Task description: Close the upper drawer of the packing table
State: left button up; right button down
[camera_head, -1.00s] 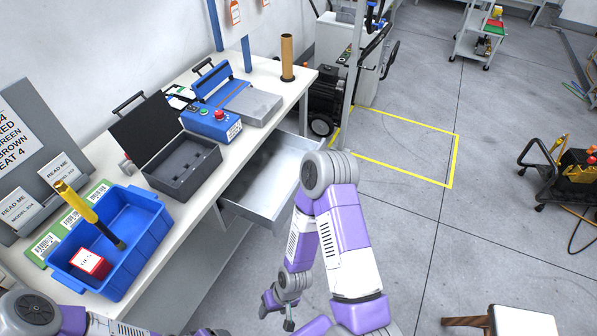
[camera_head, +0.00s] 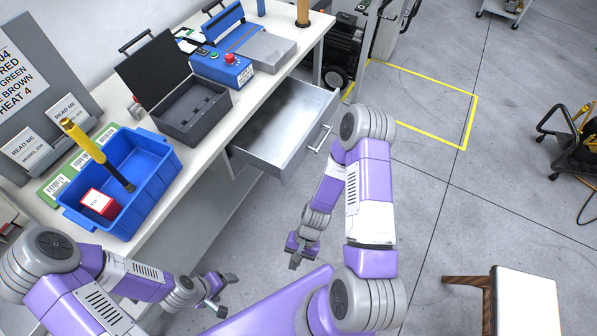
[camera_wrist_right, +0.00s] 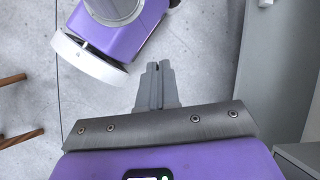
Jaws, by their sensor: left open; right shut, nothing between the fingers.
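The packing table (camera_head: 185,208) runs along the left of the head view. Its upper drawer (camera_head: 285,122) is pulled out, grey and empty inside, with a bar handle (camera_head: 319,139) on its front. My right gripper (camera_head: 296,258) is shut and empty, in front of the drawer and apart from it, pointing down. In the right wrist view its fingers (camera_wrist_right: 157,82) are together above the floor. My left gripper (camera_head: 222,296) is open and empty near the bottom of the head view, apart from the table.
A blue bin (camera_head: 150,193), an open dark case (camera_head: 190,125) and a blue sealing machine (camera_head: 222,68) stand on the tabletop. A white-topped stool (camera_head: 525,300) stands at the lower right. The floor right of the drawer is clear, with a yellow marked square (camera_head: 470,118).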

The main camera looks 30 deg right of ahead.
notch_tip(320, 180, down, 2)
jog(key=w+d+m+y+b, duration=0.1)
jog(key=m+y+b, duration=0.1)
jog(key=m+y, duration=0.3)
jog(key=m+t+h+b, duration=0.1)
jog(key=m+t+b, duration=0.5)
jog(key=m+t, duration=1.1)
send_near(287, 175)
jog(key=shift+n+t, duration=0.4)
jog(key=b+x, duration=0.1)
jog(key=x, duration=0.3)
jog(key=b+x, duration=0.1)
jog(key=shift+w+a+f+b, duration=0.25)
jog(key=shift+w+f+b, duration=0.05)
jog(key=shift+f, duration=0.1)
pick_arm(q)
notch_tip(287, 175, down, 12)
pick_arm(e)
jog(key=shift+w+a+r, duration=0.1)
jog(key=shift+w+a, duration=0.15)
jog(key=shift+w, duration=0.2)
pick_arm(q)
jog(key=shift+r, duration=0.1)
